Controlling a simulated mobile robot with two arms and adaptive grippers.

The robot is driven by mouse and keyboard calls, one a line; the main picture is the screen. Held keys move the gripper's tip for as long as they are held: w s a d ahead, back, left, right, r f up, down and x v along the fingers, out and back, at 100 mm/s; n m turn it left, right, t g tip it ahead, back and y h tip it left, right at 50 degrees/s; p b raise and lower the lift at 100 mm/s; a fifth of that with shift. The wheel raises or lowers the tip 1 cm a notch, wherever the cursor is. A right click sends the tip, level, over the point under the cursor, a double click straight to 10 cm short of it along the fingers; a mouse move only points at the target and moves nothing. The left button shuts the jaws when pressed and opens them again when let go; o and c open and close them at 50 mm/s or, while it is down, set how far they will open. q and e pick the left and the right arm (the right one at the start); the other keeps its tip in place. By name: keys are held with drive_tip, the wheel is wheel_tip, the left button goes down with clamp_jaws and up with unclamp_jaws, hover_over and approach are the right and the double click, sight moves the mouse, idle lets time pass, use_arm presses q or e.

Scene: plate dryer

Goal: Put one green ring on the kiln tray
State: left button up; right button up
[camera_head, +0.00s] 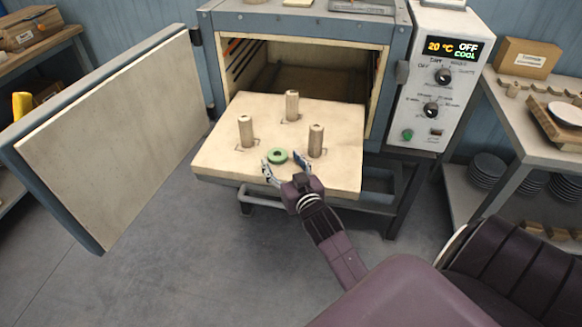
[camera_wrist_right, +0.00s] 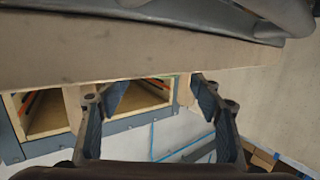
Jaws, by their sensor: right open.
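A green ring (camera_head: 278,156) lies flat on the pale kiln tray (camera_head: 225,160), which is pulled out of the open kiln. In the head view it sits near the tray's front, among three upright posts, not around any of them. My right gripper (camera_head: 285,164) is open and empty. Its fingertips are close to the ring, which appears at or just beyond the gap between them; contact cannot be told. In the right wrist view the gripper's two fingers (camera_wrist_right: 158,98) are spread and I cannot make out the ring. My left gripper is not in view.
The posts (camera_head: 246,131), (camera_head: 292,105) and (camera_head: 316,140) stand on the tray around the ring. The kiln door (camera_head: 110,140) hangs open at the left. A control panel (camera_head: 440,80) and a shelf with plates (camera_head: 488,170) are at the right.

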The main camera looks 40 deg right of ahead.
drive_tip(key=v, duration=0.9)
drive_tip(key=shift+s+a, duration=0.1)
drive_tip(key=shift+s, duration=0.1)
